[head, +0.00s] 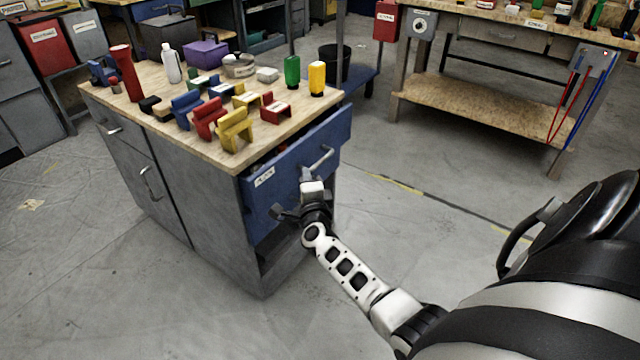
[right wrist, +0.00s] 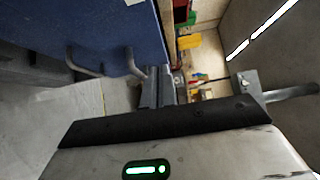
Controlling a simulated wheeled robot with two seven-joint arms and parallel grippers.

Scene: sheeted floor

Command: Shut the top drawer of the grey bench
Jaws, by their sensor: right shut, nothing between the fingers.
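The grey bench (head: 210,190) has a wooden top and stands at the left centre of the head view. Its top drawer (head: 285,175) has a blue front with a white label and a metal handle (head: 319,158). The drawer stands pulled out, with a dark gap behind its front. My right gripper (head: 312,188) is shut and empty, right in front of the blue drawer face, below the handle. In the right wrist view the fingers (right wrist: 158,85) are together near the blue front (right wrist: 105,30) and the handle (right wrist: 85,65). I cannot tell whether they touch it. My left gripper is out of view.
Several coloured blocks (head: 205,118), bottles and a purple box (head: 206,53) stand on the bench top. Below the drawer is a dark open space. A second wooden bench (head: 480,100) stands at the back right. The floor in front is clear.

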